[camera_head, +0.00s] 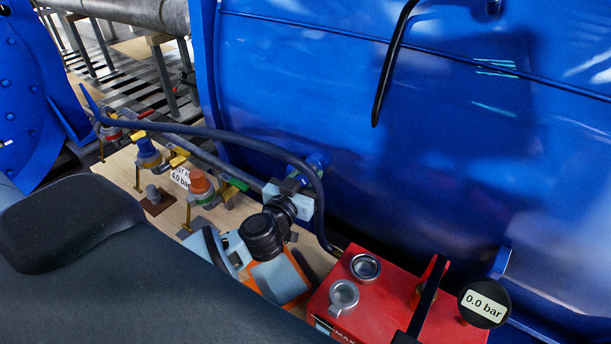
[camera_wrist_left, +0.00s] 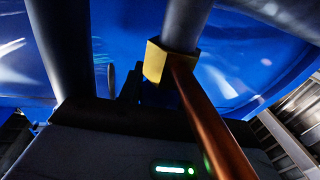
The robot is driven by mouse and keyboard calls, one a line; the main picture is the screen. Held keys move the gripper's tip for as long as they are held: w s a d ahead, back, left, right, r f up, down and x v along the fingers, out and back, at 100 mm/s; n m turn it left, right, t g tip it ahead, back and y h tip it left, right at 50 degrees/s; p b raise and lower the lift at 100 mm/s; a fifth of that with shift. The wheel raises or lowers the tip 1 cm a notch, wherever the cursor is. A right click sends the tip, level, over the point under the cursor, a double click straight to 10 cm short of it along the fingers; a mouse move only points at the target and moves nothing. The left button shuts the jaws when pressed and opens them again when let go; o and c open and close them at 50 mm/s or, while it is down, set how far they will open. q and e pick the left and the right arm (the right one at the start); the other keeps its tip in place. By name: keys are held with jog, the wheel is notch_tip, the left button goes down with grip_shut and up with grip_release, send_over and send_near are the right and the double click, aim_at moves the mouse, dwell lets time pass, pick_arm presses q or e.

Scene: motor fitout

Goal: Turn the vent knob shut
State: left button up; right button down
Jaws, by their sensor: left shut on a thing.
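The contact itself is not clear there. My right gripper is not in view.
A red pump box (camera_head: 395,300) with grey caps, a black handle and a gauge (camera_head: 484,304) reading 0.0 bar stands at the lower right. A dark hose (camera_head: 230,137) arches across to the left. Several coloured valves, including an orange one (camera_head: 200,183), stand left on the board.

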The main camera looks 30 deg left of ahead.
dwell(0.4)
pick_arm(q)
jog(key=o, duration=1)
jog(key=shift+c, duration=0.2)
jog(key=s, duration=0.7)
jog(key=shift+s+d, duration=0.25)
jog(key=shift+s, duration=0.1)
